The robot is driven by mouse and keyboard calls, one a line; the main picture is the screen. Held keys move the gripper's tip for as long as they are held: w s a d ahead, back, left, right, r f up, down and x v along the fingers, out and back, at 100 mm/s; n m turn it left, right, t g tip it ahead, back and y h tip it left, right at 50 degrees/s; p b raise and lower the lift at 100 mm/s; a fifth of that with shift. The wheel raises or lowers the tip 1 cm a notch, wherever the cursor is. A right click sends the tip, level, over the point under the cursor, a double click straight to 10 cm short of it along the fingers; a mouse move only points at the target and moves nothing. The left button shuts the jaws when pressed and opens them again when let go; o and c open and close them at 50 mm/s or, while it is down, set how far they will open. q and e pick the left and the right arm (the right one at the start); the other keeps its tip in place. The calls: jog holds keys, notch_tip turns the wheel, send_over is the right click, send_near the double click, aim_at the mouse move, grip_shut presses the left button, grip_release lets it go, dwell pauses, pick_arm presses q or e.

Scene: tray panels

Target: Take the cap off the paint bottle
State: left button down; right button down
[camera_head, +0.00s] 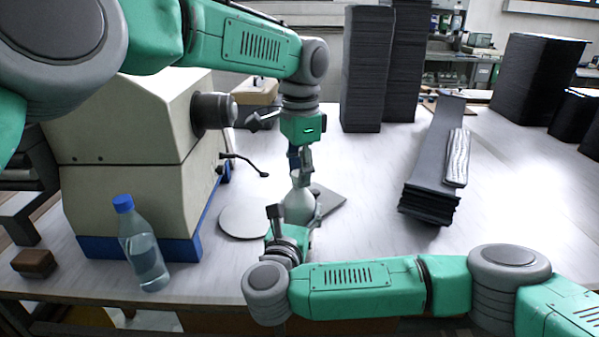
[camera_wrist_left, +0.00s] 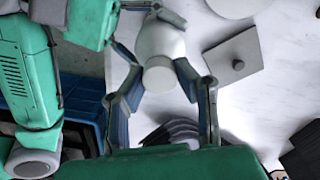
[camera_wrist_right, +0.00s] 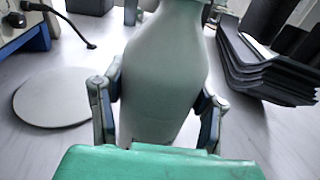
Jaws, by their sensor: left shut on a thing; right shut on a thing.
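The paint bottle (camera_head: 299,206) is pale grey-white and stands upright on the table near the middle of the head view. My right gripper (camera_head: 295,217) is shut on its body from the front; the bottle fills the middle of the right wrist view (camera_wrist_right: 163,85) between the two fingers. My left gripper (camera_head: 301,172) comes down from above and is shut on the pale round cap (camera_wrist_left: 162,76) at the bottle's top. In the left wrist view the cap lies in line with the bottle; I cannot tell whether it is loose. The fingers hide the cap in the head view.
A beige machine (camera_head: 130,150) with a blue base stands at left, a blue-capped water bottle (camera_head: 143,250) before it. A round disc (camera_head: 243,221) and a flat plate (camera_head: 331,200) lie beside the paint bottle. Stacked dark panels (camera_head: 432,165) lie at right, with clear table between.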

pick_arm(q)
jog(key=n, duration=0.6)
jog(key=shift+r, duration=0.15)
jog(key=shift+s, duration=0.1)
jog(key=shift+r, duration=0.2)
jog(key=shift+r, duration=1)
